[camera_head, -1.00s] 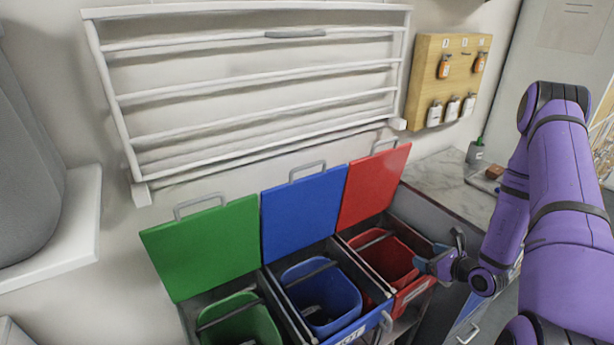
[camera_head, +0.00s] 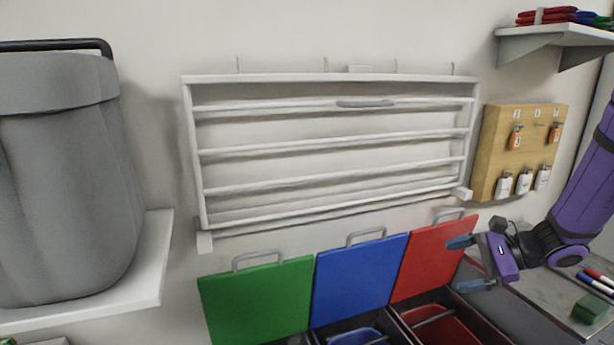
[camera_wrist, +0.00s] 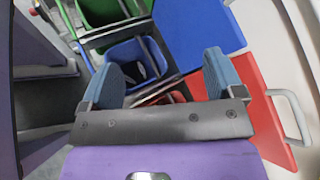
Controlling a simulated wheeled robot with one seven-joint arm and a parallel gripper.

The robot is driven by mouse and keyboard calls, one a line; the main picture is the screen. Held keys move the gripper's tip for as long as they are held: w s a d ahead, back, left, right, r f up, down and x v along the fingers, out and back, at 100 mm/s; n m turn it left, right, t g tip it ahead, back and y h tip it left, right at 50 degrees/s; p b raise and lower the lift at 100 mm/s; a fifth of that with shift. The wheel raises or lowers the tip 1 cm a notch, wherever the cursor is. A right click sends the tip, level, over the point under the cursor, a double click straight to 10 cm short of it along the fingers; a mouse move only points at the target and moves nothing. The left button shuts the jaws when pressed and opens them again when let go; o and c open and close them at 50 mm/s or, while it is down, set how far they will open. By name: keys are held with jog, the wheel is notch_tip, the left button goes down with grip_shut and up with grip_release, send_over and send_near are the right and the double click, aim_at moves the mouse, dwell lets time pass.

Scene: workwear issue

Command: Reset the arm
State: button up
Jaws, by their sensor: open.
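My gripper (camera_head: 468,264) is open and empty at the right in the head view, in front of the red lid (camera_head: 432,256). Its two blue fingertips point left and stand well apart. My purple arm reaches in from the right edge. In the wrist view the gripper (camera_wrist: 164,78) shows both blue fingers apart, above the bins. Nothing shows between the fingers at close range; the blue bin (camera_wrist: 135,58) is seen beyond them.
Green (camera_head: 258,300) and blue (camera_head: 358,276) lids stand raised left of the red one. A white wall rack (camera_head: 325,78) hangs above. A wooden key board (camera_head: 518,150), a shelf with folded cloths (camera_head: 560,36), and a grey bag (camera_head: 65,180) flank it. Markers (camera_head: 597,280) lie on the counter.

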jog(key=s+a+r+n+t+h, duration=0.1)
jog(key=s+r+n+h, duration=1)
jog(key=s+r+n, duration=0.4)
jog(key=s+r, duration=0.4)
jog(key=s, duration=0.3)
jog(key=shift+a+h, duration=0.35)
jog(key=shift+h, duration=0.05)
